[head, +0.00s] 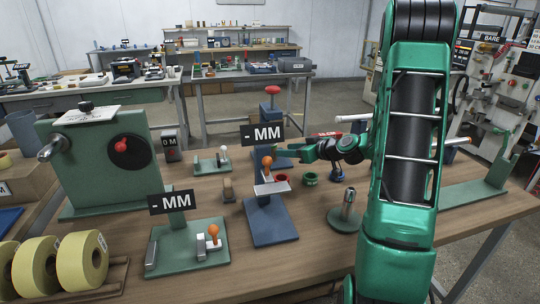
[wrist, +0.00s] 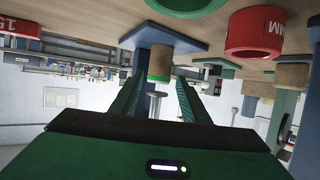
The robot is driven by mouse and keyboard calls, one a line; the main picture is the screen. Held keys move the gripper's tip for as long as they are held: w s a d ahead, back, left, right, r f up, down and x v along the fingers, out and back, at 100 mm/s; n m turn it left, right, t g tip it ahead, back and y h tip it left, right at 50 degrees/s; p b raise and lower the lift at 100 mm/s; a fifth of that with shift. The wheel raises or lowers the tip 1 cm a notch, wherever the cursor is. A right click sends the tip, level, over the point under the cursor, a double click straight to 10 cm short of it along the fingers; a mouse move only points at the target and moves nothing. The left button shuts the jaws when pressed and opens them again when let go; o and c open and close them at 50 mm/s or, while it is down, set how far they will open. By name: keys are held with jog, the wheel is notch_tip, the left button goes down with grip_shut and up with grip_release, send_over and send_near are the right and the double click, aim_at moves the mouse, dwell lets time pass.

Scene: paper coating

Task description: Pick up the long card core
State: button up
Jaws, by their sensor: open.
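My gripper (head: 290,152) is open over the middle of the table, its fingers pointing left in the head view. In the upside-down wrist view my gripper (wrist: 159,88) shows its two fingers apart. A tan cylinder with a green end (wrist: 160,64) appears between them, beyond the fingertips; I cannot tell whether it is the long card core, or how far off it is. A short tan cylinder (head: 228,190) stands upright on the table, left of the gripper. No clearly long card core can be made out; my arm hides part of the table.
A blue stand with an MM sign (head: 270,222) is just in front of the gripper. A red ring (head: 282,180), a green ring (head: 310,179) and a metal post on a green base (head: 347,207) are near. A green machine (head: 85,170) and yellow rolls (head: 82,262) are left.

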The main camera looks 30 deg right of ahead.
jog(key=x, duration=0.9)
jog(key=shift+w+a, duration=0.1)
jog(key=shift+w, duration=0.2)
jog(key=c, duration=0.8)
jog(key=shift+r, duration=0.1)
